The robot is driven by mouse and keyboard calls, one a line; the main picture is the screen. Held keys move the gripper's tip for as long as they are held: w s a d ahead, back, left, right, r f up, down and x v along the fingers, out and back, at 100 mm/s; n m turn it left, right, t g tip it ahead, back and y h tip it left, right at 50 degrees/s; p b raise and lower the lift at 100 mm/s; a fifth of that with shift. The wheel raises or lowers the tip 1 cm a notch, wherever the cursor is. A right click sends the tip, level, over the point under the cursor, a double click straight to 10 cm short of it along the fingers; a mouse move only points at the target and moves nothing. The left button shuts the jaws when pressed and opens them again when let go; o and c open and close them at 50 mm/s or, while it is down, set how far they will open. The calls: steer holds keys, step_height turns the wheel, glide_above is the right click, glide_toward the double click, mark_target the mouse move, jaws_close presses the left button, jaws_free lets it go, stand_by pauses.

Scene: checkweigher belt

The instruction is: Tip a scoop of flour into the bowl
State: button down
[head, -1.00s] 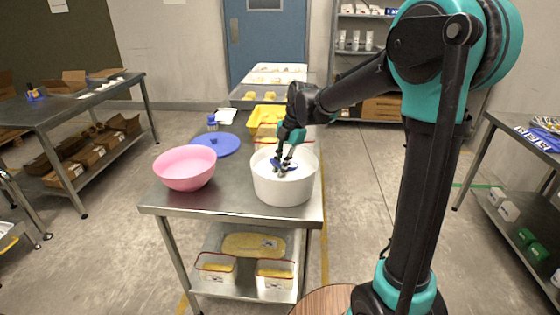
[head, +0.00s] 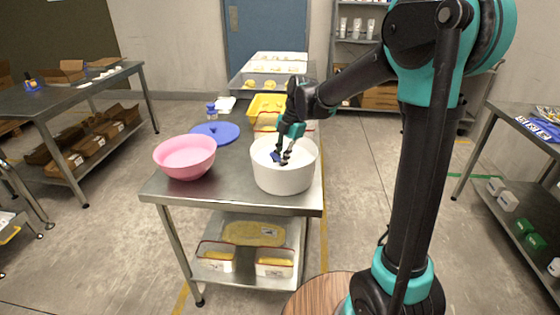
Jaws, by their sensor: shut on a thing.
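The pink bowl (head: 185,161) stands upright on the left side of the steel table. The white tub (head: 284,180) stands to its right, near the table's right edge. My gripper (head: 283,158) reaches down into the tub's mouth. It is shut on a blue scoop (head: 276,156), of which only a small part shows. The rest of the scoop is hidden by the fingers or inside the tub. I cannot make out the flour against the white inside of the tub, nor whether the scoop holds any.
A blue round lid (head: 216,132) lies behind the bowl, with a blue-capped bottle (head: 211,112) near it. A yellow tray (head: 267,105) is behind the tub. The table surface (head: 228,178) between bowl and tub is clear. Containers stand on the shelf below.

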steer(key=shift+r, duration=0.15)
step_height(320, 180, up, 12)
stand_by(1.8)
stand_by(0.7)
